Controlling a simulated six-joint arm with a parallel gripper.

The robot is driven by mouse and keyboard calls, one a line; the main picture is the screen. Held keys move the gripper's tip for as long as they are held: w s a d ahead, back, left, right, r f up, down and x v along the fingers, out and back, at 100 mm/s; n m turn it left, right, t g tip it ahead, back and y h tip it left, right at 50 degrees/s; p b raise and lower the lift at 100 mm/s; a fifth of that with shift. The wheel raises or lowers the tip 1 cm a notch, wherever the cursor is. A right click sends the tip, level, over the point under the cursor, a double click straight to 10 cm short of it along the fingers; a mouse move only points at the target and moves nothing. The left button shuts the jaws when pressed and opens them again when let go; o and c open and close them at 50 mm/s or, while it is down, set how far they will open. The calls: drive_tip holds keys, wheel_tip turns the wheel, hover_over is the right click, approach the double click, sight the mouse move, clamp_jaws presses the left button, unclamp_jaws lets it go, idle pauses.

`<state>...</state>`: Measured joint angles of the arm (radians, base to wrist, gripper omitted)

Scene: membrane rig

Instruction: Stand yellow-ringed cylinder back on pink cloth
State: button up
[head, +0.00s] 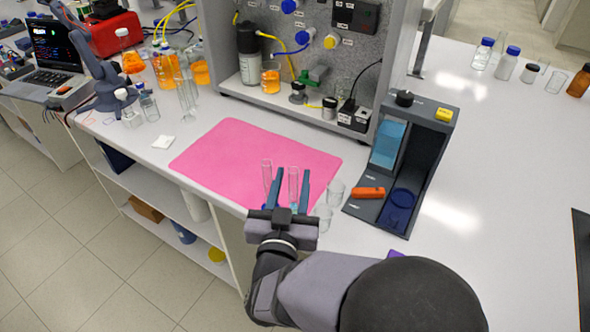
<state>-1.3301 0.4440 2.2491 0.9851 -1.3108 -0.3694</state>
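The pink cloth (235,155) lies flat near the front edge of the bench. My gripper (292,172) is over the cloth's front right corner, with its two blue fingers apart. A slim clear cylinder (293,184) stands upright and shows between the fingers, with gaps visible on both sides. A second slim clear cylinder (267,175) shows just left of the left finger. Their lower parts are partly hidden by my gripper. I cannot make out a yellow ring on either one, so I cannot tell which is the yellow-ringed cylinder.
Clear beakers (334,193) stand right of my gripper. Beyond them is a dark open-fronted device (425,150) with an orange block (368,192). A grey panel rig (300,60) rises behind the cloth. More glassware (187,92) stands at the left. Most of the cloth is bare.

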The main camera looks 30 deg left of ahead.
drive_tip(key=v, duration=0.6)
drive_tip(key=shift+s+b, duration=0.35)
drive_tip(key=shift+b, duration=0.1)
drive_tip(key=shift+d, duration=0.15)
